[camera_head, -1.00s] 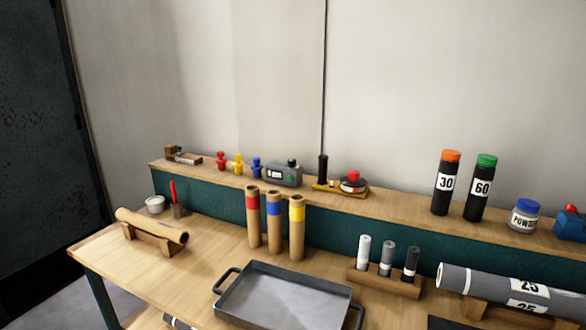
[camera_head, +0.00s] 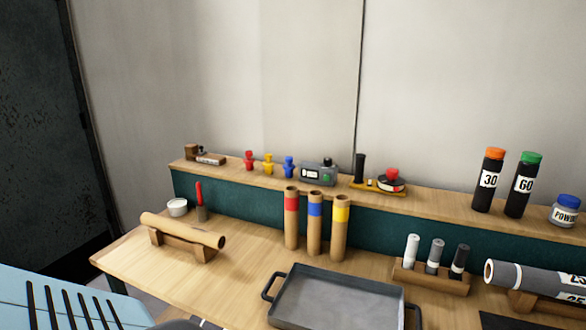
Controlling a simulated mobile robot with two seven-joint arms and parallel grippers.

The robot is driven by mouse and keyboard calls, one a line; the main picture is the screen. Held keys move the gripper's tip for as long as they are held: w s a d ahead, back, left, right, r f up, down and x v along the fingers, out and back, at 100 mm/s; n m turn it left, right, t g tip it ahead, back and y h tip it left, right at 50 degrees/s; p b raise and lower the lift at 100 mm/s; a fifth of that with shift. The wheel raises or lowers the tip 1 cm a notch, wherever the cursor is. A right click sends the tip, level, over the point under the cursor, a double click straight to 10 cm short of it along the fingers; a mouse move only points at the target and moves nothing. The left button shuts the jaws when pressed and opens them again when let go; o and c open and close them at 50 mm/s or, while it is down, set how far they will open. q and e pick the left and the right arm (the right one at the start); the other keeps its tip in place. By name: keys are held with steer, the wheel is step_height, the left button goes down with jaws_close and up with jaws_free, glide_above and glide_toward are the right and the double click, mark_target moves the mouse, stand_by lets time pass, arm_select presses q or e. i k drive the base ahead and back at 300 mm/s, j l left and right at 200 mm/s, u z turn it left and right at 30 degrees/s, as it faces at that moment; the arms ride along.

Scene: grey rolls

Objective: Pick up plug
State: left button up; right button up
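Three small plugs stand in a row on the raised back shelf: a red plug (camera_head: 249,161), a yellow plug (camera_head: 268,164) and a blue plug (camera_head: 288,167). They are upright, spaced apart, left of a grey device with a display. The frames do not show which one the task means. Neither gripper's fingers are in view. A light blue slotted part, probably of my own body, shows at the lower left corner.
Three upright tubes (camera_head: 315,224) stand before the shelf (camera_head: 440,203). A grey tray (camera_head: 335,300) lies at the front. A wooden roll (camera_head: 185,231) rests on a cradle at left. The device (camera_head: 318,173) is right of the plugs. Bench wood is bare left of the tray.

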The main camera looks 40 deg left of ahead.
mark_target(288, 167)
steer(key=k+j+z, duration=0.1)
steer(key=j, duration=0.3)
steer(key=k+j+z, duration=0.1)
steer(key=k+j, duration=0.45)
steer(key=j, duration=0.2)
steer(key=k+j, duration=0.2)
steer(key=j, duration=0.2)
steer(key=k+j, duration=0.2)
steer(key=j, duration=0.2)
